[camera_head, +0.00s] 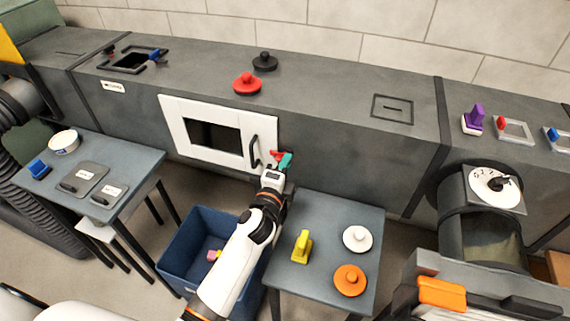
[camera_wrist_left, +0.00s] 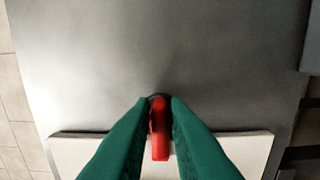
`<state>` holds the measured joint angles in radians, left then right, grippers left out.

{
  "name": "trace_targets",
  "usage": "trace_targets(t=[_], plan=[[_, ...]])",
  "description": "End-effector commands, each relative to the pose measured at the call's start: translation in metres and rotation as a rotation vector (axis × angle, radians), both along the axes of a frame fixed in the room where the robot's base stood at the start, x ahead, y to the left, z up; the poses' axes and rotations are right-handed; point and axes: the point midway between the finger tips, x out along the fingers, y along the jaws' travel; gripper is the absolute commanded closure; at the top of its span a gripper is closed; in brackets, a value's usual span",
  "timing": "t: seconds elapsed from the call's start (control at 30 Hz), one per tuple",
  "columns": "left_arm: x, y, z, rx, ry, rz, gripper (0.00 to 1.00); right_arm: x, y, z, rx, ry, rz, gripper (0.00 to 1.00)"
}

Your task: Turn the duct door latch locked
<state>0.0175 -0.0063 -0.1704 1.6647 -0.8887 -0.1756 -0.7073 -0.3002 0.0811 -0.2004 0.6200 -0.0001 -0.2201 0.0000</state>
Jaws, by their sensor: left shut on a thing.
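The duct door (camera_head: 175,121) is a white frame with a dark window and a black handle (camera_head: 254,151), set in the front of the grey duct. It lies flush with the duct front as far as I can see. The red latch (camera_head: 275,153) is at the door's right edge. My left gripper (camera_head: 284,160), with green fingers, is shut on it. In the left wrist view the red latch (camera_wrist_left: 159,130) stands between the fingertips, over the edge of the white door (camera_wrist_left: 245,147). The fingers hide part of the latch. My right gripper is not in view.
A table (camera_head: 325,212) with a yellow brush, a white disc and an orange disc stands right of my left arm. A blue bin (camera_head: 190,243) is below the door. Another table (camera_head: 131,150) stands at left. Red and black knobbed discs lie on the duct top.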

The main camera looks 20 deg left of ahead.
Motion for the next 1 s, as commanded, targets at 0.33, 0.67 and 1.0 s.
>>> trace_targets(t=[0.33, 0.67, 1.0], plan=[[0.0, 0.0, -0.001, 0.002, 0.001, -0.001, 0.77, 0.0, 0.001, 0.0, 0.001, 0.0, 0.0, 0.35], [-0.001, 0.0, -0.001, 0.001, 0.001, 0.0, 0.68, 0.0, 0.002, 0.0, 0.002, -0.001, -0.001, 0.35], [-0.05, 0.002, -0.003, 0.001, 0.004, 0.0, 0.68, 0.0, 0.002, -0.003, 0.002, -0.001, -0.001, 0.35]])
